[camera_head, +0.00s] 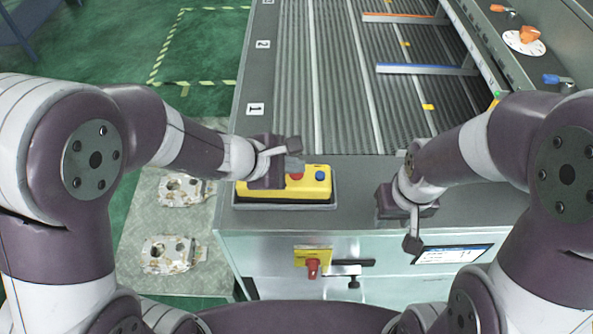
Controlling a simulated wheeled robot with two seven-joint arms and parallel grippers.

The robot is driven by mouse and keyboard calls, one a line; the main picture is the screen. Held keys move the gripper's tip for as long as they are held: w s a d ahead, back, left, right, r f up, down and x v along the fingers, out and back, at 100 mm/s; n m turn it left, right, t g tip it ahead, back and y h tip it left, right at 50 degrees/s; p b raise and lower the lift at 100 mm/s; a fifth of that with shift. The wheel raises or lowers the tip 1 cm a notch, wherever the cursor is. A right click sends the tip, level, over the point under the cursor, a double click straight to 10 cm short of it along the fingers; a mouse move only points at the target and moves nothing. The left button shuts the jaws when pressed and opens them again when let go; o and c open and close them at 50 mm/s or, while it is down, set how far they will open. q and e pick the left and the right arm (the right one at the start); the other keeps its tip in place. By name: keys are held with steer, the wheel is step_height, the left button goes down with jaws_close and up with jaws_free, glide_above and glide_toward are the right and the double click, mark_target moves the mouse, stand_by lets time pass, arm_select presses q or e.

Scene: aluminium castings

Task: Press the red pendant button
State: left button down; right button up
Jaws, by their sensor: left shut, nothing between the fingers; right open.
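The yellow pendant (316,190) lies in a dark tray (290,206) on the near left corner of the machine's grey top. Its red button (296,177) shows partly, just below my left gripper's fingers, and a blue button (320,175) is to its right. My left gripper (294,160) is shut and empty over the pendant's left part, which it hides. I cannot tell whether it touches the red button. My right gripper (411,241) is open and empty at the machine's front edge, right of the pendant.
A ribbed conveyor (340,100) with orange (405,18) and blue (415,69) bars stretches behind. A red-and-yellow switch (313,262) and a label plate (455,254) are on the machine's front. Castings (168,254) lie on a grey mat at left.

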mark_target(293, 175)
arm_select(q)
steer(key=shift+f+b, duration=0.3)
steer(key=shift+r, duration=0.15)
stand_by(0.4)
steer(key=shift+r+p, duration=0.65)
steer(key=shift+r, duration=0.15)
step_height(293, 175, up, 5)
steer(key=p, duration=0.4)
stand_by(0.5)
